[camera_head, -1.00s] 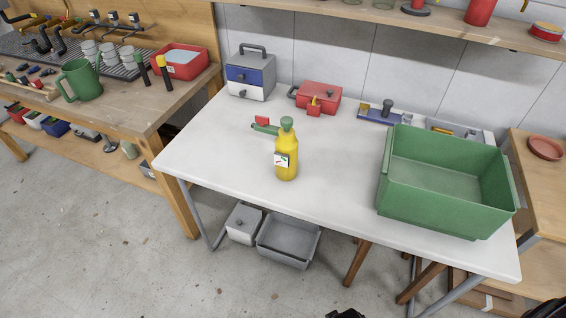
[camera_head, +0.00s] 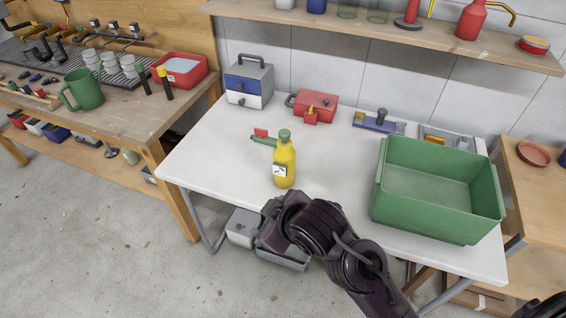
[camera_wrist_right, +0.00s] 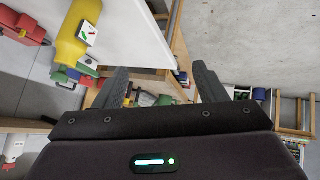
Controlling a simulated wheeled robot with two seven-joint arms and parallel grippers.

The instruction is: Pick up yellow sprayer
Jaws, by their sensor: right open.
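The yellow sprayer (camera_head: 284,168), a bottle with a green top and a small picture label, stands upright near the front edge of the white table (camera_head: 225,160). A green and red trigger part shows beside its top. In the right wrist view the sprayer (camera_wrist_right: 74,38) is at the upper left, outside and apart from the jaws. My right gripper (camera_wrist_right: 160,82) is open and empty, its two fingers spread. In the head view my right arm reaches in from the bottom right, its wrist just in front of the table edge, close below the sprayer. My left gripper is not in view.
A large green crate (camera_head: 437,232) stands on the table's right side. A grey-blue toolbox (camera_head: 248,84) and a red box (camera_head: 316,101) are at the back. A wooden workbench (camera_head: 130,118) is at left. The table left of the sprayer is clear.

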